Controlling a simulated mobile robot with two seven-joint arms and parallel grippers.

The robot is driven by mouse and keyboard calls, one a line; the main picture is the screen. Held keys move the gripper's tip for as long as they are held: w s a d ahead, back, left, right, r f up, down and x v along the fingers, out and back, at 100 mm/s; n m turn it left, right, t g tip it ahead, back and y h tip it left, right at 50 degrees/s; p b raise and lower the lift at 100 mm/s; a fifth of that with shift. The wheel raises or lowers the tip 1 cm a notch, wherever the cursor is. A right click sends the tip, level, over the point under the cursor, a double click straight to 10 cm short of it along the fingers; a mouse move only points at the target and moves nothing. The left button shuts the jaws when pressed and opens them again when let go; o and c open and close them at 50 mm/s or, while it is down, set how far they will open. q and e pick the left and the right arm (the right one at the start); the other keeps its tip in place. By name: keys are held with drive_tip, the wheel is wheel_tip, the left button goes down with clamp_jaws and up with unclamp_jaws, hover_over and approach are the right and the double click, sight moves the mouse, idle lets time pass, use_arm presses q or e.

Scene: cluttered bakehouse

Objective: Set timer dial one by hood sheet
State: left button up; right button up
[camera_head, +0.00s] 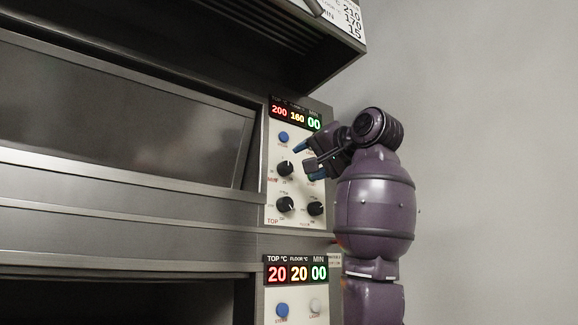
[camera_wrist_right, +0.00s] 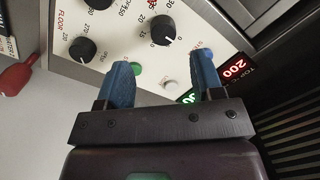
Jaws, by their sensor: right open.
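The upper oven panel (camera_head: 271,150) is pale, with a display (camera_head: 297,116) reading 200, 160 and 00. Its black timer dial (camera_head: 285,168) sits above two more black dials. In the right wrist view the timer dial (camera_wrist_right: 163,29) shows upside down beside a number scale, beyond the gap between my fingers. The hood sheet (camera_head: 350,17) at the top shows 210, 170 and 15, partly cut off. My right gripper (camera_head: 305,156) is open and empty in front of the panel's right side, and its blue fingertips also show in the wrist view (camera_wrist_right: 163,78). My left gripper is not in view.
The floor dial (camera_wrist_right: 82,50) and a green button (camera_wrist_right: 136,68) lie close to my left-hand finger in the wrist view. A lower panel (camera_head: 297,310) reads 20, 20 and 00. The dark hood (camera_head: 290,50) overhangs the upper panel. Bare wall fills the right.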

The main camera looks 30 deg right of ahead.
sight(288, 168)
drive_tip(key=w+p, duration=0.1)
drive_tip(key=w, duration=0.2)
drive_tip(key=w+a, duration=0.1)
drive_tip(key=w, duration=0.2)
drive_tip(key=shift+a+r+p, duration=0.15)
drive_tip(key=shift+p, duration=0.25)
drive_tip(key=shift+w+a, duration=0.1)
drive_tip(key=shift+w, duration=0.25)
drive_tip(key=c, duration=0.9)
